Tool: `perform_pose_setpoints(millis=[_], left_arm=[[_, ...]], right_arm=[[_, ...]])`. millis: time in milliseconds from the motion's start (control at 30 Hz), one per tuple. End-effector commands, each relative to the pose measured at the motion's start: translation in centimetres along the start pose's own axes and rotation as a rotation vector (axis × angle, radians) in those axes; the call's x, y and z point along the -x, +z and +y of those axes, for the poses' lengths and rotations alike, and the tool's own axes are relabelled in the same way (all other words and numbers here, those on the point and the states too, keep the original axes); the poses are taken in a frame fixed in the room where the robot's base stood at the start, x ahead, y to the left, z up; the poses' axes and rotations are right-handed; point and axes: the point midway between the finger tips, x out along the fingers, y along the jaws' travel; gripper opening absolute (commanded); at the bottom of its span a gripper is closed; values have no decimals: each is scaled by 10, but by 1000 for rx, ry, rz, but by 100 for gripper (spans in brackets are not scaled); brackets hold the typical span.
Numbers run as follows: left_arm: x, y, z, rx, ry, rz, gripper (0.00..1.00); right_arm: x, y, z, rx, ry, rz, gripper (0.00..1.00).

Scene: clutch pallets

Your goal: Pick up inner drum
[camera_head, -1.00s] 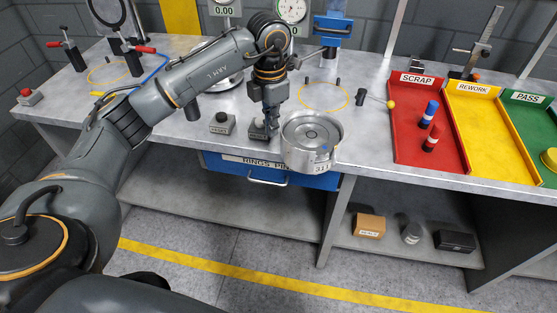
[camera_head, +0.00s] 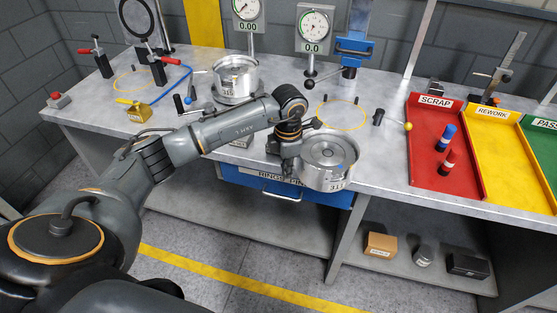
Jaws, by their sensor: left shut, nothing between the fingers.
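A silver round metal drum (camera_head: 328,163) with a number label on its side sits at the front edge of the bench, open side up with a stepped hub inside. A second silver drum (camera_head: 236,82) stands farther back under a dial gauge. I cannot tell from the picture which of them is the inner drum. My left gripper (camera_head: 289,167) points down at the near drum's left side, close to its wall; whether it touches is unclear. Its fingers are shut and hold nothing. My right gripper is not in view.
A blue drawer (camera_head: 259,185) lies below the bench edge. Red scrap (camera_head: 425,180), yellow rework and green pass trays stand at right; the red one holds small cylinders. Dial gauges (camera_head: 314,28) and a blue clamp stand (camera_head: 354,48) rise behind. A yellow-ringed area (camera_head: 341,115) is mostly clear.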

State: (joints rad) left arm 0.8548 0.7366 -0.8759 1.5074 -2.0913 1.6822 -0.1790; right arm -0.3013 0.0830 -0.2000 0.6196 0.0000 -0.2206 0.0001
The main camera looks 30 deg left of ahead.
Motion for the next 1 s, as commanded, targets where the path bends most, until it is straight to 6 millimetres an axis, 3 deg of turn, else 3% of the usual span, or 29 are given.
perform_pose_setpoints(millis=[200,533,800,1000], left_arm=[[0,14,0,0,-1,2,0],[-1,15,0,0,0,2,0],[-4,35,0,0,2,-2,0],[0,37,-1,-1,0,-2,0]], right_arm=[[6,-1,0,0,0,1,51],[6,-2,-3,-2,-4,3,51],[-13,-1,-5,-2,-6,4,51],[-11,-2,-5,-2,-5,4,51]])
